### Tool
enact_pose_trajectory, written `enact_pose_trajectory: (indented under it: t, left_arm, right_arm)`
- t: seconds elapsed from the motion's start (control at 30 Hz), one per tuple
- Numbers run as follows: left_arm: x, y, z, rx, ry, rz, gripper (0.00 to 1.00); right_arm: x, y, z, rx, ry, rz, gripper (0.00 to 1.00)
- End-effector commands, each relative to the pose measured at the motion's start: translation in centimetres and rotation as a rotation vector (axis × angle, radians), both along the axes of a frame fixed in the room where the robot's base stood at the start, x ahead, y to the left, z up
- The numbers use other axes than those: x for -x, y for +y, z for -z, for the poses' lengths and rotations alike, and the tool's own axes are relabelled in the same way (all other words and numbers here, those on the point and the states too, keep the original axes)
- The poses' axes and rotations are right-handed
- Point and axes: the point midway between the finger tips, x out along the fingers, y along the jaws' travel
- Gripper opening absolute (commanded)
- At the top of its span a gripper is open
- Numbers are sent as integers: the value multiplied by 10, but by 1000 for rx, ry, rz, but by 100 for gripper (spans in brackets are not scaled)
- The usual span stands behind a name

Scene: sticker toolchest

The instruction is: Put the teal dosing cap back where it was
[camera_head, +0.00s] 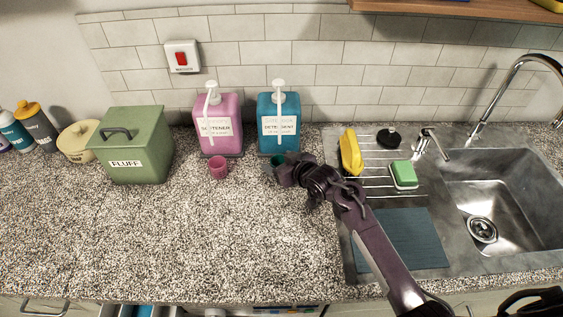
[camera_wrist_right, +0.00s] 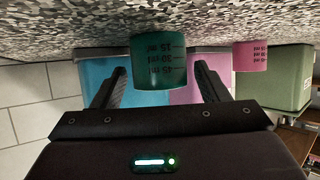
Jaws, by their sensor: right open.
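The teal dosing cap (camera_head: 277,161) stands on the counter just in front of the teal detergent bottle (camera_head: 279,122), partly hidden by my right gripper (camera_head: 284,170). In the right wrist view, which is upside down, the teal cap (camera_wrist_right: 160,62) shows its ml marks. It lies in line with the gap between the two fingers of my right gripper (camera_wrist_right: 158,82), near their tips. The fingers are apart, with space on both sides of the cap; contact is not visible. My left gripper is not in view.
A pink cap (camera_head: 218,166) stands before the pink softener bottle (camera_head: 217,124). A green FLUFF box (camera_head: 134,147) stands left. A wire rack (camera_head: 376,178) with a yellow bottle, sponge and black item, and the sink (camera_head: 490,195), are right. The front counter is clear.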

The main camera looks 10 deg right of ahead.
Motion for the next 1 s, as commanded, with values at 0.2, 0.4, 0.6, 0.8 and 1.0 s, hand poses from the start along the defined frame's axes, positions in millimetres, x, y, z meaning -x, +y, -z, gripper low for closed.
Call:
enact_pose_trajectory:
  t: [0.2,0.4,0.6,0.8,1.0]
  left_arm:
    - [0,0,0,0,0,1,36]
    - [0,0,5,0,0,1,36]
    - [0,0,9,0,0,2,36]
    - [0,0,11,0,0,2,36]
    - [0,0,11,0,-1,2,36]
  right_arm:
    - [10,-5,-7,1,1,1,68]
    - [41,-18,-22,2,-1,0,68]
    - [73,-32,-40,3,0,0,68]
    - [93,-41,-52,1,0,0,68]
    - [99,-44,-56,0,0,0,68]
